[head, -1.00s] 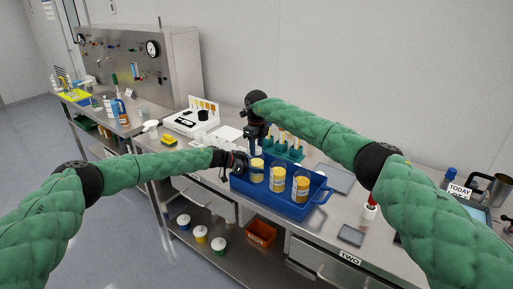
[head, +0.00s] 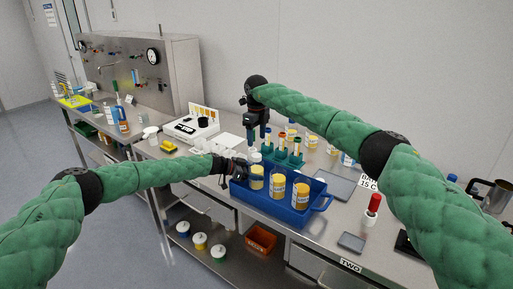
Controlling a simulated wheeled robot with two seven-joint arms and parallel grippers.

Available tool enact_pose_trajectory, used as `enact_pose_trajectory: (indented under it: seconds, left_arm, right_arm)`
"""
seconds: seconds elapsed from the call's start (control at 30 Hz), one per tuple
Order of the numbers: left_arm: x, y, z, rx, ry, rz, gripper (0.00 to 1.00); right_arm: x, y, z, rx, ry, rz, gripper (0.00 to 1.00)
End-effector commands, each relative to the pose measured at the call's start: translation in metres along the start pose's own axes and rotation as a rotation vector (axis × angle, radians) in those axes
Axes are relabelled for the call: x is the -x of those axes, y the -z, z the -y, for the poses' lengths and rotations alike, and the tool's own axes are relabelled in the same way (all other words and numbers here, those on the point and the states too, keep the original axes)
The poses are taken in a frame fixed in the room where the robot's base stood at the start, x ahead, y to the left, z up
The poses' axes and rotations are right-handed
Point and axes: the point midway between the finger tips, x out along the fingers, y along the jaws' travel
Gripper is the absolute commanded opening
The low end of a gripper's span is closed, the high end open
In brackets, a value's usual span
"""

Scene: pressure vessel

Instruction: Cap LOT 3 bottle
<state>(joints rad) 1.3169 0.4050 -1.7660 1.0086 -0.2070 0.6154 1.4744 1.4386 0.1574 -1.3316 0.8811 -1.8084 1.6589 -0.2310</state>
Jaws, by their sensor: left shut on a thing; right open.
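A blue crate (head: 283,207) on the steel bench holds three bottles with yellow contents: a left one (head: 256,178), a middle one (head: 278,188) and a right one (head: 301,195). Their labels are too small to read, so I cannot tell which is LOT 3. My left gripper (head: 238,169) is at the crate's left end, shut on what looks like the left bottle. My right gripper (head: 258,138) points down, open, above and behind that bottle. A pale object (head: 254,157) shows below it; I cannot tell whether it is a cap.
A grey tray (head: 335,185) and a red-topped bottle (head: 372,207) are to the right. A white instrument (head: 190,128) is at the left.

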Motion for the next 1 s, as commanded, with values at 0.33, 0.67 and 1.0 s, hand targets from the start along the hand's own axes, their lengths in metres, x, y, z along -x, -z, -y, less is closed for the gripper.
enact_pose_trajectory:
  seconds: [0.33,0.67,1.0]
  left_arm:
    - [0.000,0.000,0.000,0.000,0.000,0.000,0.00]
    - [0.000,0.000,0.000,0.000,0.000,0.000,0.00]
    - [0.000,0.000,0.000,0.000,0.000,0.000,0.83]
  right_arm:
    - [0.037,0.000,0.000,0.000,0.001,0.000,0.61]
    - [0.039,0.000,0.000,0.000,0.000,0.000,0.61]
    - [0.038,0.000,0.000,0.000,0.000,-0.001,0.61]
